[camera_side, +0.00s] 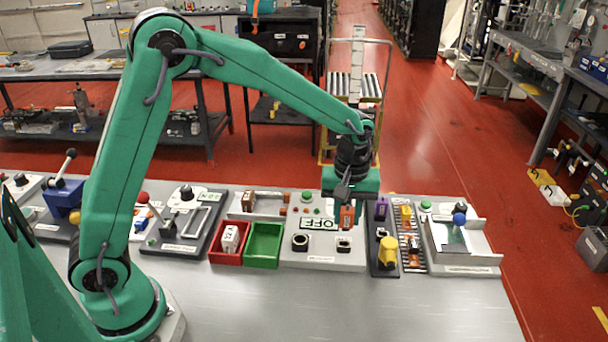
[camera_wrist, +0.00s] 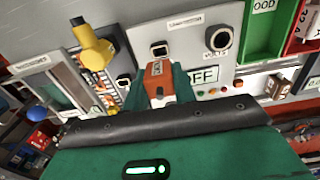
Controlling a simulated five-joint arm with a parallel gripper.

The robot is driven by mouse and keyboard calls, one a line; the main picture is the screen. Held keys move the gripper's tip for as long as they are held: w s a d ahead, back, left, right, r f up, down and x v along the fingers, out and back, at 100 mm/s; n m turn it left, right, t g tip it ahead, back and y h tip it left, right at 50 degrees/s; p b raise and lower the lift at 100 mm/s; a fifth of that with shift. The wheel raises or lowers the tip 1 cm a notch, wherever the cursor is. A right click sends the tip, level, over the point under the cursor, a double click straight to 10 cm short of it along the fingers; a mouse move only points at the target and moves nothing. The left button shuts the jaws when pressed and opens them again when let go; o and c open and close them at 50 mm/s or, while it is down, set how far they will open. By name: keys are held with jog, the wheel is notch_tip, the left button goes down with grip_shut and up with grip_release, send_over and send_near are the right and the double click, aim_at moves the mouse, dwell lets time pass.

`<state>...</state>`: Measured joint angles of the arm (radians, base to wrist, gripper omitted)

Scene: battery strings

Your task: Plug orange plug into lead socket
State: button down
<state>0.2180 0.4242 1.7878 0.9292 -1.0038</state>
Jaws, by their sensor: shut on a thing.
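The orange plug (camera_side: 347,217) is held upright under my gripper (camera_side: 348,199) in the side view. In the wrist view the plug (camera_wrist: 158,78) sits between the two green fingers of my gripper (camera_wrist: 160,88), which are shut on it. A black square socket (camera_side: 344,244) is on the grey panel; it also shows in the wrist view (camera_wrist: 159,50), just beyond the plug. A round black socket (camera_side: 300,242) is to its left in the side view. The plug appears apart from both.
An OFF display (camera_side: 320,224) is on the panel. A purple plug (camera_side: 381,209) and yellow handle (camera_side: 388,255) stand to the right, beside a rack (camera_side: 413,258). A green bin (camera_side: 265,246) and red bin (camera_side: 229,257) are to the left. The bench front is clear.

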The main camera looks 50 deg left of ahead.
aim_at(346, 230)
jog(key=shift+f, duration=1.4)
jog(key=shift+f, duration=1.5)
dwell(0.9)
jog(key=c, duration=1.1)
grip_release()
jog(key=shift+o, duration=0.2)
jog(key=shift+r, duration=0.1)
jog(key=shift+r, duration=3.8)
